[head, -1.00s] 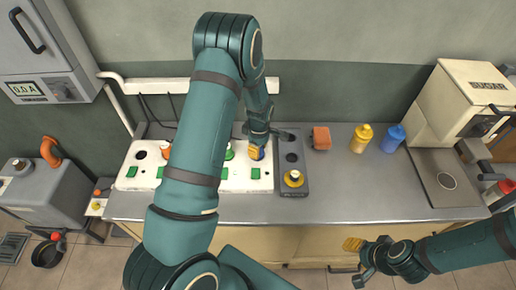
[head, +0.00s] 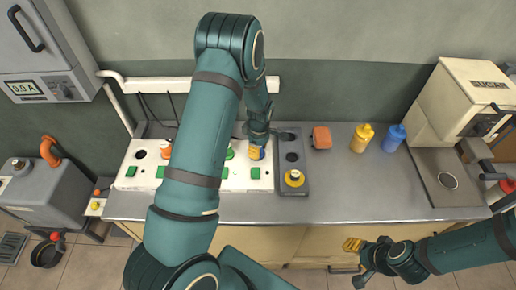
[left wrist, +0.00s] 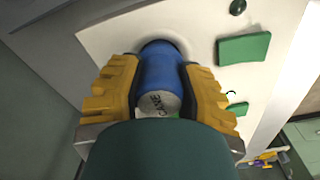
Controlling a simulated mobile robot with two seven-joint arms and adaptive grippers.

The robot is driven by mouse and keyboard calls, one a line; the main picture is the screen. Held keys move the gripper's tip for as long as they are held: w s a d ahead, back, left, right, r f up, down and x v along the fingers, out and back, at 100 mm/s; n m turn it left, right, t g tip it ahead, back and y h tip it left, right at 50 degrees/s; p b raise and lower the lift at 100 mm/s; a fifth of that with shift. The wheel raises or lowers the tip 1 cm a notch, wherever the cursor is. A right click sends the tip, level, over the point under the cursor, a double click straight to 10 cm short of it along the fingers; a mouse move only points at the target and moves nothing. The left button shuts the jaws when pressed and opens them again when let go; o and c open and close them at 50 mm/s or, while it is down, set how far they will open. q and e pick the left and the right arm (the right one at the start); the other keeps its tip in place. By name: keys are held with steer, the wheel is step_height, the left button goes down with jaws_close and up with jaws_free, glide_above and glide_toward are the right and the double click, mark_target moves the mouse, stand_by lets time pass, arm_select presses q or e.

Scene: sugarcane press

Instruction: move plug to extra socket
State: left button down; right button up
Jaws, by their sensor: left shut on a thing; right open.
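The blue plug (left wrist: 162,78) stands at the white socket board (head: 205,183); its top carries lettering that looks like "CANE". My left gripper (head: 252,147) is shut on the blue plug, with a yellow finger on each side of it in the left wrist view (left wrist: 160,95). The plug's lower end meets the board, and I cannot tell how deep it sits. My right gripper (head: 354,245) is open and empty, low in front of the counter.
An orange plug (head: 165,150) and green switches (head: 255,173) are on the white board. A red-orange block (head: 321,138), a yellow bottle (head: 362,137) and a blue bottle (head: 393,138) stand right of the strip. A cream press (head: 460,100) is at far right. The counter's front middle is clear.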

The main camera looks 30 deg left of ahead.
arm_select(q)
steer(key=shift+f, duration=0.3)
steer(key=c, duration=1)
jaws_free()
steer(key=shift+o, duration=0.2)
steer(key=shift+d+r+p, duration=0.2)
steer(key=shift+r+p, duration=3.35)
steer(key=shift+r, duration=1.95)
steer(key=shift+f, duration=0.1)
